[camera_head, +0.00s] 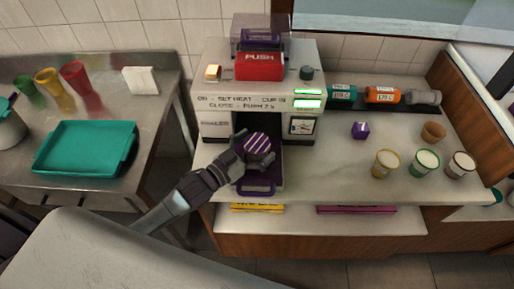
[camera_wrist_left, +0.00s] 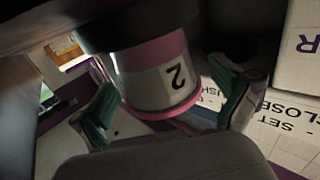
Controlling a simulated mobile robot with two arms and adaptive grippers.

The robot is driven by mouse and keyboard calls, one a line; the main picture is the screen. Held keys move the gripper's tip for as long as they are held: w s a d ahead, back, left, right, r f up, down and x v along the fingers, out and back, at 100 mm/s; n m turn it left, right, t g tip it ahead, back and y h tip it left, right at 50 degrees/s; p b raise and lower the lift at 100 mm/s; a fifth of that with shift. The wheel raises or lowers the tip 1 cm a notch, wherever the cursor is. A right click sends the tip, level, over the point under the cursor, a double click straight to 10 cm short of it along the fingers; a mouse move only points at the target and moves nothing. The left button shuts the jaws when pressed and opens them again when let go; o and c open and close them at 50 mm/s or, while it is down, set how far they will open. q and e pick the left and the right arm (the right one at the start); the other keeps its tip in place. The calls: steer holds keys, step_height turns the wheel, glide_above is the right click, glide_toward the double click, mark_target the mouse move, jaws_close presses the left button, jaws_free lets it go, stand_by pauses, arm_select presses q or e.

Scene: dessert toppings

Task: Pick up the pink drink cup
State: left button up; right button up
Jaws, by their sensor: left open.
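The pink drink cup (camera_wrist_left: 158,78) shows upside down in the wrist view, with a pink rim and a pale label marked 2. In the head view, a purple-and-white striped round top (camera_head: 257,146) sits in the machine's dark bay; it seems to be this cup's cover. My left gripper (camera_head: 255,160) is at the bay. Its green-padded fingers (camera_wrist_left: 170,108) are open, one on each side of the cup, with gaps visible. The cup's lower part is hidden in the head view. My right gripper is not in view.
The machine (camera_head: 215,100) has a red PUSH block (camera_head: 259,66) on top and a purple-handled tray (camera_head: 257,188) below. A teal tray (camera_head: 84,122) lies on the left table.

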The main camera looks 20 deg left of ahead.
arm_select(q)
steer(key=shift+c, duration=1.2)
steer(key=c, duration=1)
steer(key=shift+c, duration=0.9)
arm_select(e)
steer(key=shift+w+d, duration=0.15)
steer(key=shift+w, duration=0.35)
